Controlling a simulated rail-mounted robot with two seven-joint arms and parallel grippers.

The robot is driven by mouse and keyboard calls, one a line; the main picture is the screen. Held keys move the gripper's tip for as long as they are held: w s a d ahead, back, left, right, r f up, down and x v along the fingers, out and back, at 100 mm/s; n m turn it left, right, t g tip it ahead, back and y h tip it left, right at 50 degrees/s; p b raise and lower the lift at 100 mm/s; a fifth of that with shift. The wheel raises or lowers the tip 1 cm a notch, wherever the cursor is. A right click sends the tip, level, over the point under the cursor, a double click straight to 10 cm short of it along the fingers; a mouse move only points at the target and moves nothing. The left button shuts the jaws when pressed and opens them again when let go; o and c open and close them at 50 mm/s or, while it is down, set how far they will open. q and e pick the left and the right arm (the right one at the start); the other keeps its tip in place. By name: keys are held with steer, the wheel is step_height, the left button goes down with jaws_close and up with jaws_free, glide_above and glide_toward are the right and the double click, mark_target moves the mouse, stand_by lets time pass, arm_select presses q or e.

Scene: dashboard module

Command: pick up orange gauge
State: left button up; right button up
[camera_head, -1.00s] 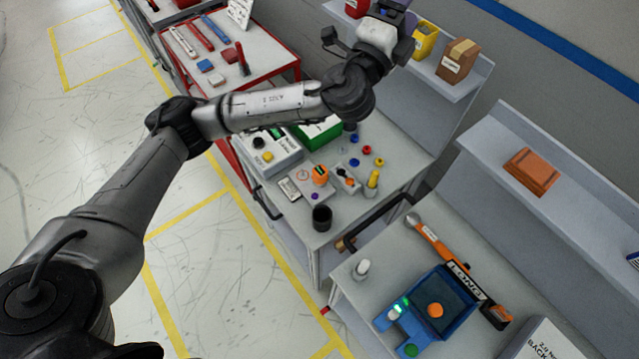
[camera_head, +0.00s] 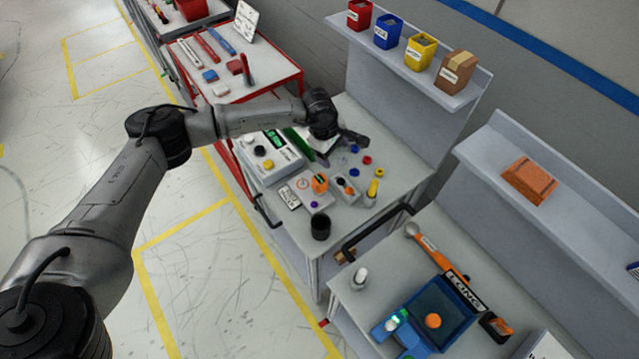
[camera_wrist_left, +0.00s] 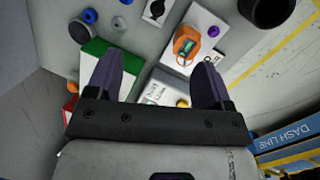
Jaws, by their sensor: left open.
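The orange gauge (camera_head: 320,183) sits on a small pale panel on the grey workbench. In the left wrist view the orange gauge (camera_wrist_left: 186,42) shows a small greenish display and lies ahead of the fingers, nearer the right one. My left gripper (camera_head: 338,150) is over the workbench, behind the gauge and next to the green-and-white box. It also shows in the left wrist view (camera_wrist_left: 160,58), open, with nothing between its dark fingers. The gauge and the fingers are apart. My right gripper is not seen.
A black cup (camera_head: 320,226), a yellow-topped post (camera_head: 372,190) and several small coloured rings and knobs stand near the gauge. A white box with black and yellow knobs (camera_head: 268,155) is to its left. A shelf with bins (camera_head: 420,52) stands behind.

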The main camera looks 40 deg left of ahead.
mark_target(320, 179)
arm_select(q)
steer(key=s+f+m, duration=0.1)
steer(key=f, duration=0.3)
steer(key=s+a+f+m+g+y, duration=0.1)
steer(key=f, duration=0.4)
steer(key=s+a+f+m+g+p, duration=0.1)
steer(key=f, duration=0.4)
steer(key=shift+f+y, duration=0.15)
steer(key=shift+y, duration=0.15)
steer(key=c, duration=1.1)
steer(key=shift+c, duration=0.2)
